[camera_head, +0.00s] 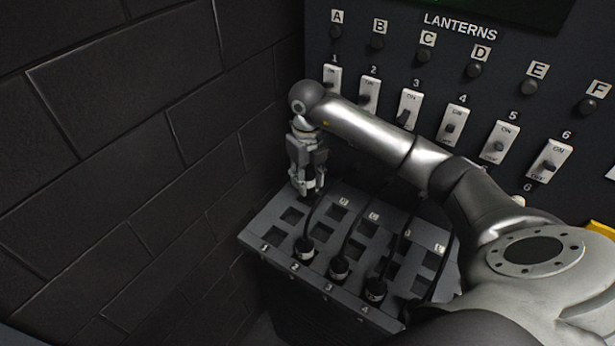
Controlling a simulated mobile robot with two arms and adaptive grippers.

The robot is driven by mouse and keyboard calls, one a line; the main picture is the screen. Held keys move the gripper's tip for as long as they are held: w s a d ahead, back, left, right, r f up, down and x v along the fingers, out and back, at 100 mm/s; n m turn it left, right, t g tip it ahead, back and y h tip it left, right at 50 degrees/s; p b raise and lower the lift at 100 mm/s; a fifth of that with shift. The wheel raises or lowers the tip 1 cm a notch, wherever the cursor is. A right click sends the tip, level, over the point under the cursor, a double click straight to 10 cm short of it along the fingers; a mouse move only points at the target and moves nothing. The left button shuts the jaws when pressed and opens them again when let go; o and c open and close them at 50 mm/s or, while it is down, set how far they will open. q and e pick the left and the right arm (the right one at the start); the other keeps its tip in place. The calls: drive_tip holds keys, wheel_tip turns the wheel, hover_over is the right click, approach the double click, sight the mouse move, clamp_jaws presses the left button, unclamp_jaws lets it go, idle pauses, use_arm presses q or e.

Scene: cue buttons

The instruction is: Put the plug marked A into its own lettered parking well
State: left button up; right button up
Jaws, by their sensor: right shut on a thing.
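My right gripper (308,185) points down over the back left part of the sloped grey well panel (252,234). It is shut on a plug, mostly hidden between the fingers; I cannot read its letter or tell whether it touches a well. Three dark plugs with pale rings stand in the front wells: one plug (304,249) at the left, one (339,268) in the middle, one (375,291) at the right, each with a black cable. The tags by the back wells are too small to read. My left gripper is not in view.
Behind stands a dark panel headed LANTERNS, with lettered knobs such as knob A (336,32) and numbered white switches such as switch 5 (500,143). A dark brick wall (110,130) closes off the left. Cables arch over the wells. My right arm hides the right side.

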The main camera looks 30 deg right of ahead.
drive_tip(key=shift+f+b, duration=1.6)
drive_tip(key=shift+f, duration=0.6)
drive_tip(key=o, duration=1.1)
drive_tip(key=shift+o, duration=0.2)
